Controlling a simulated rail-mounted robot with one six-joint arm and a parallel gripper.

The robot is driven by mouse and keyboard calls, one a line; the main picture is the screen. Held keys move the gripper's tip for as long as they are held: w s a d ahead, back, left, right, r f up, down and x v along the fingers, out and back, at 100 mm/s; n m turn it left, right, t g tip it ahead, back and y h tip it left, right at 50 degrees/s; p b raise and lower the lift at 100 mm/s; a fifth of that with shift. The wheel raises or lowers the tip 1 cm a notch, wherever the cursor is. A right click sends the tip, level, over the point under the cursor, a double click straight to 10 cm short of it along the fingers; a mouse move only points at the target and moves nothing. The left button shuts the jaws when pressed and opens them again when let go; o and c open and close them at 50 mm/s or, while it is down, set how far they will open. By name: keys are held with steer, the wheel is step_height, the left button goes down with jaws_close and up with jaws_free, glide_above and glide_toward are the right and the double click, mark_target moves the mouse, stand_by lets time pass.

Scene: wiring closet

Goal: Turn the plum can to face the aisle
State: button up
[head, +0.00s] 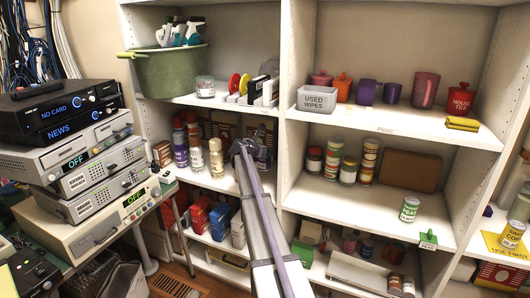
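A can with a purple label (181,155), which looks like the plum can, stands upright on the left bay's middle shelf. It is in a group with red-topped and cream cans. Which way its label faces is too small to tell. My gripper (251,147) is at the far end of my arm, at the right side of that same bay, to the right of the cans and apart from the purple one. Its fingers are small and dark against the shelf, so I cannot tell whether they are open or shut, or hold anything.
Cream cans (215,158) stand between the purple can and my gripper. A white upright divider (282,150) is close to my gripper's right. A green tub (170,75) is on the shelf above. Stacked electronics (85,150) stand at the left. The right bay's middle shelf has free room.

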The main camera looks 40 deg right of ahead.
mark_target(263, 168)
steer(key=shift+s+n+t+y, duration=0.2)
steer(key=shift+n+t, duration=0.3)
steer(key=shift+t, duration=0.1)
steer(key=shift+s+n+t+y, duration=0.15)
steer(key=shift+n+t+y, duration=0.05)
steer(key=shift+n+t, duration=0.35)
steer(key=n+t+y, duration=0.1)
steer(key=n+t, duration=0.2)
steer(key=shift+w+y, duration=0.15)
steer(key=shift+y, duration=0.25)
steer(key=s+a+f+b, duration=0.4)
steer(key=a, duration=0.5)
steer(key=w+d, duration=0.1)
steer(key=d, duration=0.2)
steer(key=w+d, duration=0.2)
steer(key=d, duration=0.1)
steer(key=w+d, duration=0.1)
steer(key=d, duration=0.2)
steer(key=shift+w, duration=0.2)
step_height(263, 168, down, 5)
steer(key=b, duration=0.5)
steer(key=shift+r, duration=0.1)
steer(key=o, duration=1.3)
steer(key=shift+c, duration=0.2)
steer(key=shift+s, duration=0.1)
